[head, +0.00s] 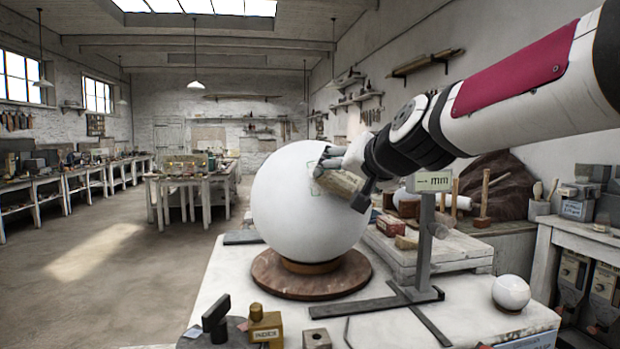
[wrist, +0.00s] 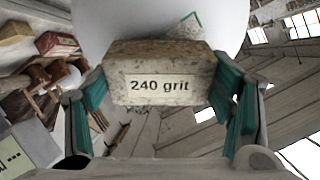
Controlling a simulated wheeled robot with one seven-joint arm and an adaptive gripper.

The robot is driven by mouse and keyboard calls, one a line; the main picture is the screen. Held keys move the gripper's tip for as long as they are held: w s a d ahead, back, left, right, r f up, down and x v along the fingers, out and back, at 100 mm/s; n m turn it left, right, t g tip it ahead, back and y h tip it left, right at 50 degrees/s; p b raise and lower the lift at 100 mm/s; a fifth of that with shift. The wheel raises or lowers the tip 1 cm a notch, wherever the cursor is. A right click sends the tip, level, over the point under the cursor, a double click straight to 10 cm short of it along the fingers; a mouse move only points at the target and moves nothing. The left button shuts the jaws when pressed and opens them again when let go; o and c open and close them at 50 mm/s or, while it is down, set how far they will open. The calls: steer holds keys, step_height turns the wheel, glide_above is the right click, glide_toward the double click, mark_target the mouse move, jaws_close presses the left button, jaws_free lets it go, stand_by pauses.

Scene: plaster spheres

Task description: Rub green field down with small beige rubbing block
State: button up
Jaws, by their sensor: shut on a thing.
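A large white plaster sphere (head: 290,205) sits on a round brown turntable (head: 275,280) on the white bench. The green field shows as a thin green outline (head: 315,187) on the sphere's upper right side; a green corner with a rough grey patch shows in the wrist view (wrist: 187,25). My gripper (head: 345,168) is shut on a beige rubbing block (wrist: 160,88) marked "240 grit", with teal finger pads at both sides. The block also shows in the head view (head: 341,183), at the sphere beside the field and covering part of it. I cannot tell whether it touches.
A grey metal stand (head: 425,250) with an "mm" sign (head: 432,181) rises right of the sphere. A small white sphere (head: 511,292) stands at the bench's right. Blocks and tools (head: 265,325) lie along the front. A wooden pallet (head: 440,252) with more blocks is behind.

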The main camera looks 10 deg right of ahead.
steer(key=shift+w+f, duration=0.15)
steer(key=shift+w, duration=0.15)
steer(key=shift+a, duration=0.1)
steer(key=shift+s+a+r+p, duration=0.1)
steer(key=shift+a+r+p, duration=0.25)
steer(key=shift+a+r, duration=0.05)
steer(key=shift+a+r+p, duration=0.25)
steer(key=shift+a+p, duration=0.2)
steer(key=shift+a, duration=0.05)
steer(key=shift+w, duration=0.2)
steer(key=shift+d+f, duration=0.1)
steer(key=shift+f, duration=0.05)
steer(key=shift+s+d+f+b, duration=0.1)
steer(key=shift+d+f+b, duration=0.4)
steer(key=shift+d+b, duration=0.7)
steer(key=shift+a+b, duration=0.2)
steer(key=shift+b, duration=0.2)
